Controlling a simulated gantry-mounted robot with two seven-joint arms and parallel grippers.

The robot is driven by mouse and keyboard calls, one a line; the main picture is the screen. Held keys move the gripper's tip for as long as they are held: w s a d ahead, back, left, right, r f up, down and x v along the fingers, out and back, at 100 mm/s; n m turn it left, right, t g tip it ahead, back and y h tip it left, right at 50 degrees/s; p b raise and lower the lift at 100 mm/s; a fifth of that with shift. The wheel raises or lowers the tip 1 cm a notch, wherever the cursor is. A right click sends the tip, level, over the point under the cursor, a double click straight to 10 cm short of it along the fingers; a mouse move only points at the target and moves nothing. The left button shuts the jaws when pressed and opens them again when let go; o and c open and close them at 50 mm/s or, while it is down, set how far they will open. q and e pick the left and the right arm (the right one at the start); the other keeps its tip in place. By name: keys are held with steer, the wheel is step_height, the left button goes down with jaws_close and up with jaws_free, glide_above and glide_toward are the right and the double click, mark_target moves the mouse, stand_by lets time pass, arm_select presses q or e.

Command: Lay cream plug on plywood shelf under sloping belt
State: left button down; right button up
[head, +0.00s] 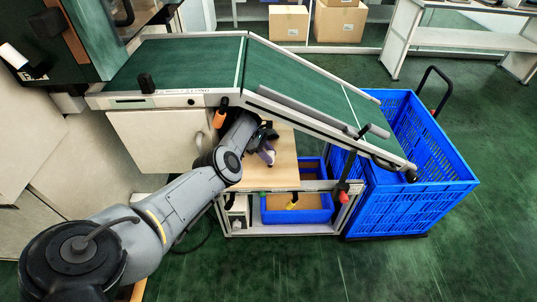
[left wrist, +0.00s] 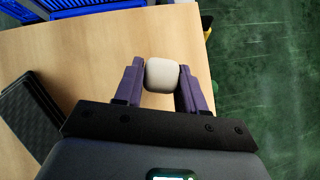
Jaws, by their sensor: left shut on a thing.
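The cream plug (left wrist: 162,74) is a small rounded block between the purple fingers of my left gripper (left wrist: 160,82) in the left wrist view. The gripper is shut on it, over the plywood shelf (left wrist: 105,50); whether the plug touches the wood I cannot tell. In the head view my left gripper (head: 268,155) reaches in under the sloping belt (head: 310,85), above the shelf (head: 277,176). The plug is too small there to make out clearly. My right gripper is not in view.
A black ridged item (left wrist: 30,105) lies on the shelf at the left of the left wrist view. A blue bin (head: 297,214) sits below the shelf. A large blue crate (head: 415,190) stands right of the belt. The shelf's middle is bare.

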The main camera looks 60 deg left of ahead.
arm_select(q)
steer(key=shift+f+b, duration=0.45)
steer(key=shift+f, duration=0.05)
stand_by(0.3)
steer(key=c, duration=0.6)
jaws_free()
steer(key=shift+r, duration=0.1)
